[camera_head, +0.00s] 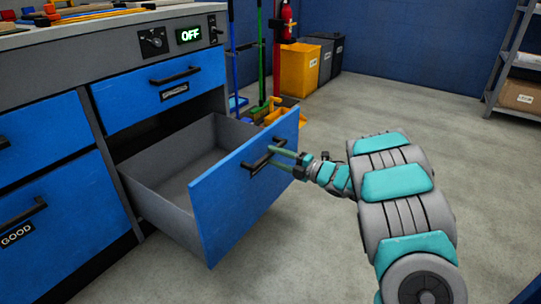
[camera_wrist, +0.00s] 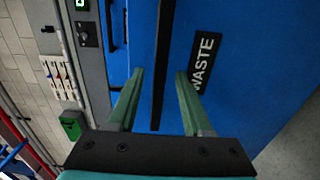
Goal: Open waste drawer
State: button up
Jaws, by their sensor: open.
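The waste drawer (camera_head: 240,190) has a blue front and grey walls, and it stands pulled far out of the cabinet. Its inside looks empty. Its black handle (camera_head: 260,163) runs across the upper part of the front. The white-on-black WASTE label (camera_wrist: 204,62) shows in the wrist view beside the handle. My gripper (camera_head: 283,156) is at the drawer front, its green fingers reaching to the handle. In the wrist view my gripper (camera_wrist: 160,85) is open, with the dark handle bar (camera_wrist: 160,75) between the fingers. Whether either finger touches the bar is unclear.
Another blue drawer (camera_head: 165,86) above is shut, as is the GOOD drawer (camera_head: 65,215) at left. A panel reads OFF (camera_head: 189,35). Brooms, a yellow bin (camera_head: 299,68) and a shelf (camera_head: 515,60) stand farther back. The floor (camera_head: 400,110) beyond my arm is clear.

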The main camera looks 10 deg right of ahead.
jog(key=shift+v, duration=2.7)
